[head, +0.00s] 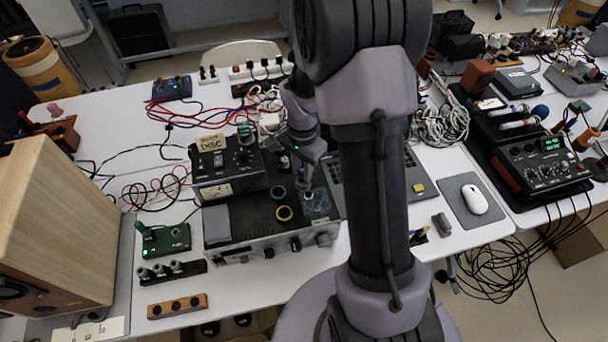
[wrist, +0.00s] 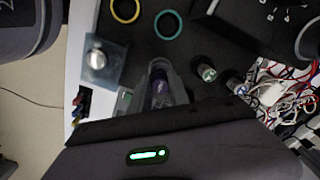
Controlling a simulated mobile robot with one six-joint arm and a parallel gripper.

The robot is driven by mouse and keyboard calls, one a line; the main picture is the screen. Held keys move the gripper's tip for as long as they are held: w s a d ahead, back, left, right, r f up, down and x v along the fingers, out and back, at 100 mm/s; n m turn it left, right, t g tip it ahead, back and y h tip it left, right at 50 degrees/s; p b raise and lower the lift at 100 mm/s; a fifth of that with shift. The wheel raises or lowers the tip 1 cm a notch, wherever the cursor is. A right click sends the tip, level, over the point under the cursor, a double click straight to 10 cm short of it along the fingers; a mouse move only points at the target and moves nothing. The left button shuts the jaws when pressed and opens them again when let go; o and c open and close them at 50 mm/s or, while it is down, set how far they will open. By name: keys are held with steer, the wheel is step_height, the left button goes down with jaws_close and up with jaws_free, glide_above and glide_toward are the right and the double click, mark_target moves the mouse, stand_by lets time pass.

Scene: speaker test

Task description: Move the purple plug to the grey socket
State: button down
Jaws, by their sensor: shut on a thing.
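The purple plug (wrist: 160,92) shows in the wrist view between the fingers of my gripper (wrist: 160,80), which is shut on it. In the head view my gripper (head: 304,178) is over the right part of the black-topped device; I cannot make out the plug there. A round silver-grey piece on a pale square plate (wrist: 96,60) lies left of the gripper in the wrist view. It may be the grey socket, but I cannot tell for sure. A yellow ring (head: 284,213) and a teal ring (head: 278,192) are on the device top, left of my gripper.
Two upright connectors (wrist: 207,73) (wrist: 235,86) stand right of the gripper in the wrist view. A wooden speaker (head: 60,220) is far left. A mouse (head: 474,199) and loose cables lie right.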

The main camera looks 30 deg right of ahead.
steer(key=shift+f, duration=0.8)
steer(key=shift+w+r, duration=0.1)
steer(key=shift+f+b, duration=0.35)
steer(key=shift+f, duration=0.05)
steer(key=c, duration=1.2)
jaws_free()
steer(key=shift+r, duration=0.1)
steer(key=shift+c, duration=0.2)
